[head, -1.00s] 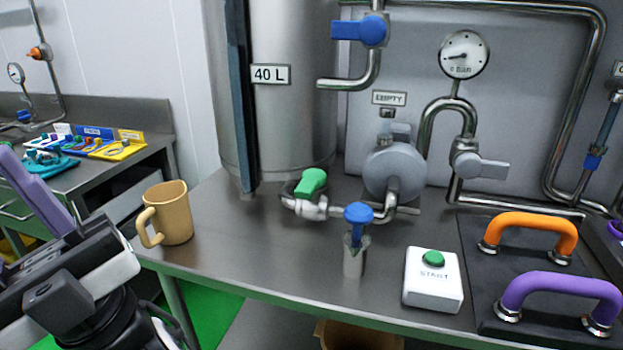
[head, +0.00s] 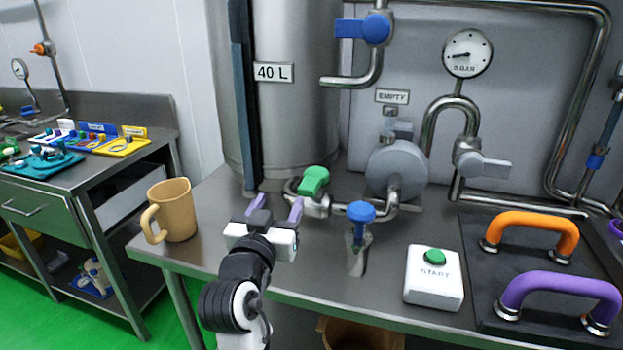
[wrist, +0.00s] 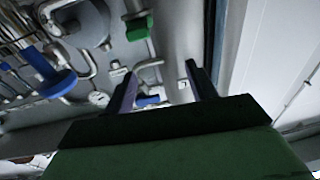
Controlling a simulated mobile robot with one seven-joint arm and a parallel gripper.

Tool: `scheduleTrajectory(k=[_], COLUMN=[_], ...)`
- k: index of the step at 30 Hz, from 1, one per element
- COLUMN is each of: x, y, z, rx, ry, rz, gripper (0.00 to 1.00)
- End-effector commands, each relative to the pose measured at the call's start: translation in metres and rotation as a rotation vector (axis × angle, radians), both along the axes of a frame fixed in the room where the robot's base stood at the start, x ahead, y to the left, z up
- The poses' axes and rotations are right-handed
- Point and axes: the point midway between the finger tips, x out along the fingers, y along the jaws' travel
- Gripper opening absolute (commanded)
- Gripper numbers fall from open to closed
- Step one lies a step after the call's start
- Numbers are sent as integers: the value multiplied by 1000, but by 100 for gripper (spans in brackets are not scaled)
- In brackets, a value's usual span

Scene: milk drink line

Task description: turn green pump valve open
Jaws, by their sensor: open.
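The green pump valve handle (head: 314,181) sits on a steel pipe at the foot of the tank, left of the round pump body (head: 395,170). In the wrist view a green handle (wrist: 139,28) shows near the top, beyond my fingers and left of the middle. My gripper (head: 277,207) has purple fingers, spread apart with nothing between them. It is in front of and to the left of the green handle in the head view, and I see no contact. In the wrist view both fingers of my gripper (wrist: 160,78) point away, apart.
A blue-handled valve (head: 361,212) stands just right of the gripper. A tan mug (head: 174,210) is on the bench at left. A white START box (head: 433,278) and a black panel with orange (head: 530,228) and purple handles (head: 558,287) are at right.

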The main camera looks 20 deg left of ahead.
Motion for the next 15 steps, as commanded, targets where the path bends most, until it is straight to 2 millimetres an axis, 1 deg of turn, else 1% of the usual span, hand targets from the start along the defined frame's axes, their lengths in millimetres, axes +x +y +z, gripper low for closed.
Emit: scheduleTrajectory(k=[1,3,8,11,15], x=[4,7,18,33,63], y=[-10,-18,-22,-22,-22], z=[-8,-15,-17,-17,-16], rx=[3,7,7,7,6], ry=[35,65,81,80,80], rz=[-40,-73,-91,-91,-90], gripper=[56,56,56,56,56])
